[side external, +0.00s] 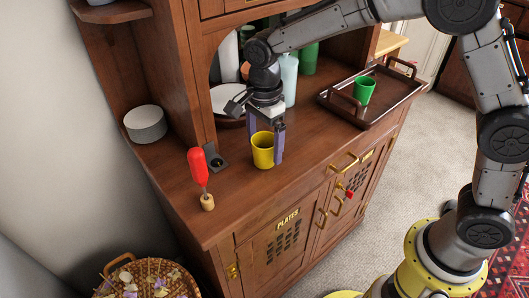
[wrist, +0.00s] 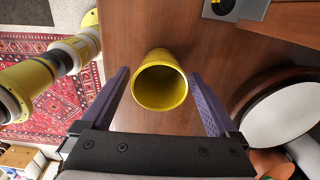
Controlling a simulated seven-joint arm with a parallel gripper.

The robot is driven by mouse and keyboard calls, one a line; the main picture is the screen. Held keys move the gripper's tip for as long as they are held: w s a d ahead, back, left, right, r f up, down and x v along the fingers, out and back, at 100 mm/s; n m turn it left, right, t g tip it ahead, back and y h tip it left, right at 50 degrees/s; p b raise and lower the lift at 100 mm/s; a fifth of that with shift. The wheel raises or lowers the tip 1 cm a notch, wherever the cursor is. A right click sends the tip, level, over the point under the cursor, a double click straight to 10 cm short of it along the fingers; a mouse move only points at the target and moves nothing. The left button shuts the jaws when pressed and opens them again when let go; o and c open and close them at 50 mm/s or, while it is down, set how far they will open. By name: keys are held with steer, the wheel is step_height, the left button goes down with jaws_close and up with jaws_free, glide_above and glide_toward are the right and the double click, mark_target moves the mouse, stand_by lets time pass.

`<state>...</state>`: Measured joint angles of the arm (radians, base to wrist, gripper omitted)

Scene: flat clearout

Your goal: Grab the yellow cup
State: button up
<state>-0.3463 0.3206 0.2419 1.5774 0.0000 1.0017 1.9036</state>
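The yellow cup (side external: 263,150) stands upright on the wooden cabinet top near its front edge. In the wrist view the yellow cup (wrist: 160,82) shows its open mouth, and it looks empty. My gripper (side external: 266,148) points down over the cabinet top, with one purple finger on each side of the cup. In the wrist view my gripper (wrist: 165,85) is open, with the cup between the fingers and a visible gap on both sides. Nothing is held.
A red-handled tool (side external: 198,168) stands on a cork-like base left of the cup, beside a dark metal plate (side external: 215,160). A green cup (side external: 364,90) sits in a brown tray (side external: 335,107) at right. Bottles (side external: 289,78) stand behind my gripper.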

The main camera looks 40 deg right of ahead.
steer(key=c, duration=1.3)
steer(key=shift+r, duration=0.1)
